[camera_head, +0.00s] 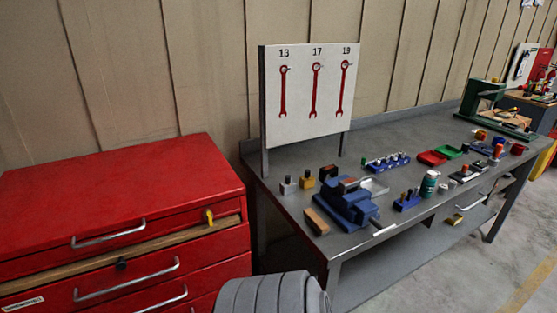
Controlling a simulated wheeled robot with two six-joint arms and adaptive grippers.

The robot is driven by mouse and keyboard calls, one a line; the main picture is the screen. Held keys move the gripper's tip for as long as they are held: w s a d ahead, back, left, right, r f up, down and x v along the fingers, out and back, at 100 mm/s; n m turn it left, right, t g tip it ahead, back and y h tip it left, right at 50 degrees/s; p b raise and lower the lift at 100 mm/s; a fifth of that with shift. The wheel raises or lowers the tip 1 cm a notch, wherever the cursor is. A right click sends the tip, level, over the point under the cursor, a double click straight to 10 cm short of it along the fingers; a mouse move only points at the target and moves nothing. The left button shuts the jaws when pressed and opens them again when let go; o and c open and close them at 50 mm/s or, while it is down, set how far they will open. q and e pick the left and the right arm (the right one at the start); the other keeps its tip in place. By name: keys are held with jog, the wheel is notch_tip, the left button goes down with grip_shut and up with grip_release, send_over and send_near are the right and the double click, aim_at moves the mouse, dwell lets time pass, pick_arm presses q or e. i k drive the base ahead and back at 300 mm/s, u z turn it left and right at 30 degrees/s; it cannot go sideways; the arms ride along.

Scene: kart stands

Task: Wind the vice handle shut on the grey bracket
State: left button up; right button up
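A blue vice (358,207) stands near the front left part of the grey workbench (290,222). A small grey piece at the top of its jaws (348,184) may be the grey bracket, but it is too small to tell how it is held. A thin pale bar (384,230) at the bench's front edge, by the vice, may be the vice handle. I cannot tell the handle's angle or the jaw gap. Neither of my grippers is in view.
A red drawer cabinet (115,172) stands left of the bench. A wooden block (317,221) lies beside the vice. A spanner board (308,95) rises behind. Blue holders (386,163), a green can (429,184) and red (432,158) and green (448,152) trays occupy the right.

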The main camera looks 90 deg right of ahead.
aim_at(382, 229)
jog(key=z, duration=0.05)
jog(key=k, duration=1.3)
jog(key=z, duration=0.15)
